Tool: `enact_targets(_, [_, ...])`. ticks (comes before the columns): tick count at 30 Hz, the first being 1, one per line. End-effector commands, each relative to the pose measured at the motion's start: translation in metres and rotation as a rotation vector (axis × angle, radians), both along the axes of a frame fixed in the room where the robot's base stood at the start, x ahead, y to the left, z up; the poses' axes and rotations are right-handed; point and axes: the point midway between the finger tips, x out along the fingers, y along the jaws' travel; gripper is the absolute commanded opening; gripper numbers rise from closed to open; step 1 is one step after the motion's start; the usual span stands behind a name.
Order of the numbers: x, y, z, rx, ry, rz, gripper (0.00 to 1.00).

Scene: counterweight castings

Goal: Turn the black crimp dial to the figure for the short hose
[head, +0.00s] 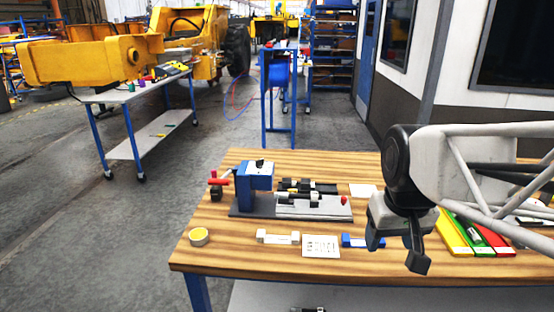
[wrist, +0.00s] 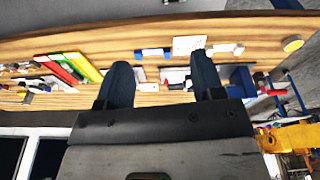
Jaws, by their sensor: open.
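A blue crimping machine (head: 256,176) stands on a grey base plate (head: 325,209) on the wooden table. A small black part (head: 260,164) shows on its top; I cannot tell for sure that it is the dial, and no figures can be read. Black and grey pieces (head: 300,190) lie to the right of the blue body; I cannot make out a short hose. A white printed card (head: 321,245) lies in front, its print too small to read. My gripper (head: 396,252) is open and empty, right of the machine above the table's front part. Its spread fingers also show in the wrist view (wrist: 160,66).
A red handle (head: 218,179) sits left of the machine. A white block (head: 278,237), a blue block (head: 358,241) and a yellow-rimmed roll (head: 199,237) lie along the front. Yellow, red and green folders (head: 483,234) lie at the right. The front left tabletop is mostly clear.

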Motion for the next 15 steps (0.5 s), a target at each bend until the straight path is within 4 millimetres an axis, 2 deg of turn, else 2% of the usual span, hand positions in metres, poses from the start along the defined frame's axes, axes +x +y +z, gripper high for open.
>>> enact_targets(1, [0.014,0.004,0.005,-0.002,0.007,0.017,0.62])
enact_targets(15, [0.13,0.05,0.04,-0.019,0.053,0.181,0.62])
